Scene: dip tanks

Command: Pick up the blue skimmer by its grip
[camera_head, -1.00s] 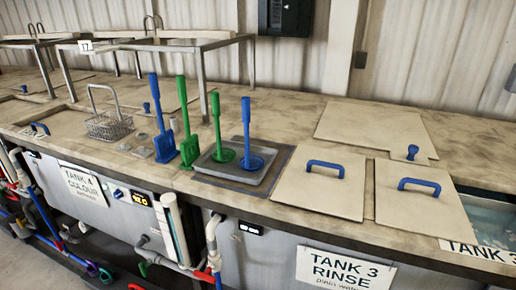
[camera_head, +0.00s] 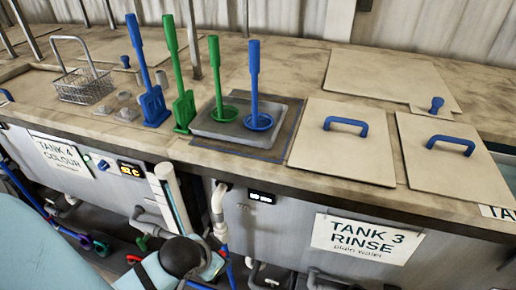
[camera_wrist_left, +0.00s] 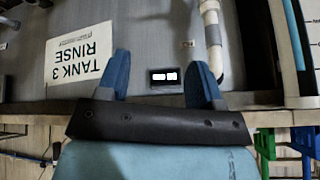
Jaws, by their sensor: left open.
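The blue skimmer (camera_head: 255,90) stands upright on a grey tray (camera_head: 222,133), with a round ring head at the bottom and its grip at the top. A green skimmer (camera_head: 216,80) of the same shape stands left of it on the tray. My left gripper (camera_wrist_left: 160,65) shows in the left wrist view with its two blue fingers apart and nothing between them. It faces the front panel of the tanks, below the counter edge and apart from the skimmer. In the head view part of my left arm shows at lower left. My right gripper is not in view.
A blue flat-bladed tool (camera_head: 149,75) and a green one (camera_head: 178,75) stand upright left of the tray. A wire basket (camera_head: 86,88) is farther left. Lids with blue handles (camera_head: 345,124) lie to the right. Pipes (camera_head: 218,215) run down the tank front.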

